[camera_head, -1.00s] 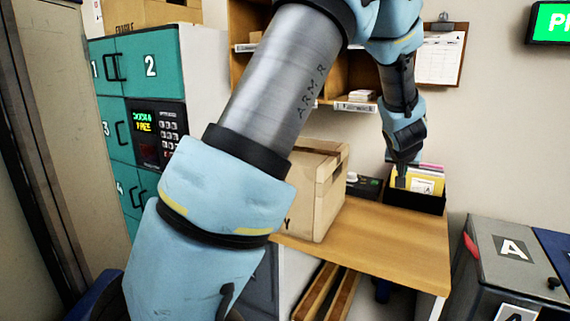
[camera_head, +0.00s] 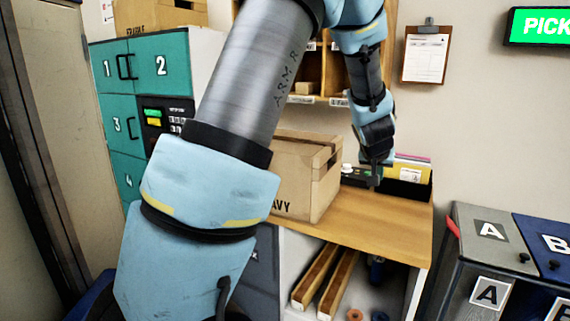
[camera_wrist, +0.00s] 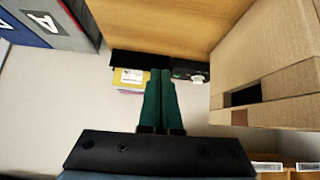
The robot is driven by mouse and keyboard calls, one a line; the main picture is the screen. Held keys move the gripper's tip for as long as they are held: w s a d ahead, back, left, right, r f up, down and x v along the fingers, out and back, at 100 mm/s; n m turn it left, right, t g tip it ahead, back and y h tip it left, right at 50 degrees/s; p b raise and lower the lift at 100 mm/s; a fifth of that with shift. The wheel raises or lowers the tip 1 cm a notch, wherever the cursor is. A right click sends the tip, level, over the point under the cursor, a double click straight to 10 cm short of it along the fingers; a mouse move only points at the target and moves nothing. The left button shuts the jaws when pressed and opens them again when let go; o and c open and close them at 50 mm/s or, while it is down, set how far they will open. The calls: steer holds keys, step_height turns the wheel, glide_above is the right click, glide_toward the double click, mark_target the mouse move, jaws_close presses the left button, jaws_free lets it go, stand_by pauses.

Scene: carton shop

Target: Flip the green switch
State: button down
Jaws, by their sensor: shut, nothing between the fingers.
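A small dark panel (camera_head: 353,175) with a green part and a white knob-like part sits at the back of the wooden desk (camera_head: 390,212). It also shows in the wrist view (camera_wrist: 196,72), just right of my fingertips. The green switch cannot be made out clearly as a separate part. My gripper (camera_head: 375,184) points down, in front of the panel's right end. Its dark green fingers (camera_wrist: 160,74) are together and empty in the wrist view. They hide part of the panel's edge; I cannot tell if they touch it.
A cardboard carton (camera_head: 300,178) stands on the desk left of the panel. A black tray with yellow folders (camera_head: 411,176) stands right of it. Wooden pigeonholes (camera_head: 312,70) are behind my arm. The desk's front is clear.

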steer(key=s+a+f+n+g+y, duration=0.1)
steer(key=s+a+g, duration=0.1)
steer(key=s+a, duration=0.4)
steer(key=s+a+f+n+g+y, duration=0.1)
steer(key=s+a, duration=0.6)
steer(key=a, duration=0.8)
steer(key=s+a+f+n+g+y, duration=0.2)
steer(key=s+a, duration=0.5)
steer(key=a, duration=0.4)
steer(key=shift+f+g, duration=0.5)
steer(key=shift+f, duration=0.15)
